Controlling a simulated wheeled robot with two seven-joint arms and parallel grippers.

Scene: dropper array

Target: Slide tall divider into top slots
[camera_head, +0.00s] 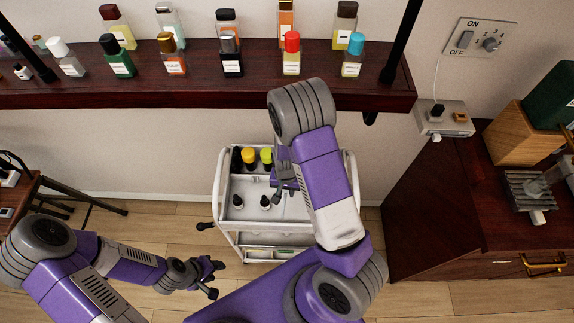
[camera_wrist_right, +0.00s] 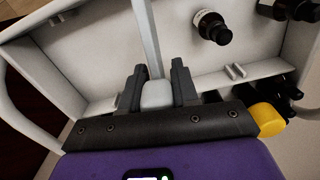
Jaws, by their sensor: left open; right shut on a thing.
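My right gripper (camera_wrist_right: 157,88) is shut on the tall divider, a long pale grey strip (camera_wrist_right: 146,38) with a thick light end (camera_wrist_right: 157,94) between the fingers. In the right wrist view the divider runs away from the fingers across the white tray. In the head view my right gripper (camera_head: 283,186) is over the top tray of the white cart (camera_head: 236,212); my arm hides the tray's right part and the divider there. A small slotted bracket (camera_wrist_right: 235,71) sits on the tray's near wall. Whether the divider is seated in slots I cannot tell. My left gripper (camera_head: 207,280) is open and empty, left of the cart.
Two dark bottles (camera_head: 237,201) stand in the tray. A dark wooden shelf (camera_head: 190,90) with bottles overhangs behind. A wooden cabinet (camera_head: 430,195) stands to the right.

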